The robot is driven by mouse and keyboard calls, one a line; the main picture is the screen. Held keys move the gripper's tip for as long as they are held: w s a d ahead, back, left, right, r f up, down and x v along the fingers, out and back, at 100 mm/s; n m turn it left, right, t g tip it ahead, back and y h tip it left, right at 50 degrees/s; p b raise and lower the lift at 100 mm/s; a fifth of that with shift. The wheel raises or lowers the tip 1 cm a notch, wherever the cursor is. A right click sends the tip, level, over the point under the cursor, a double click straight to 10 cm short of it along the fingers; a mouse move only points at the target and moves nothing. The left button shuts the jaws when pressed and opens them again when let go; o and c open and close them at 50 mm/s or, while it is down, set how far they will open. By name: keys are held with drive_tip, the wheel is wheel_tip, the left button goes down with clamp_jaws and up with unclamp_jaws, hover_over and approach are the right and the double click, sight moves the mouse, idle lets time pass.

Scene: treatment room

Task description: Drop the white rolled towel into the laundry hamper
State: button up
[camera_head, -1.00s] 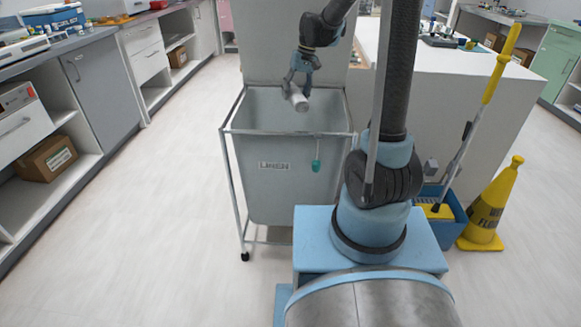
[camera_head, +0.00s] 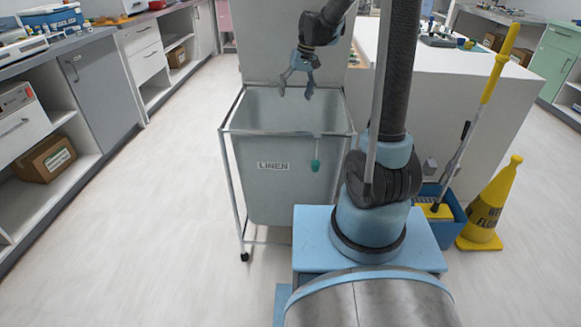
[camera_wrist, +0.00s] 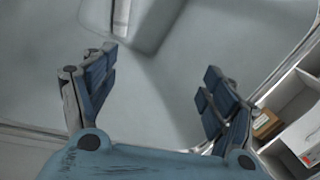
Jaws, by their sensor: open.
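The grey laundry hamper (camera_head: 262,190), labelled LINEN, stands in a wheeled metal frame with its lid up behind it. My gripper (camera_head: 295,92) is above the hamper's open top, fingers spread and empty. In the wrist view my gripper (camera_wrist: 158,75) shows a clear gap between its blue-padded fingers. The white rolled towel (camera_wrist: 122,18) shows at the top edge of the wrist view, inside the hamper, apart from the fingers and partly cut off. In the head view the hamper's front wall hides it.
A white counter block (camera_head: 480,95) stands right of the hamper. A yellow wet-floor cone (camera_head: 484,210) and a blue mop bucket (camera_head: 448,222) are near it. Cabinets with open shelves (camera_head: 60,190) line the left. The floor left of the hamper is clear.

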drive_tip(key=v, duration=1.1)
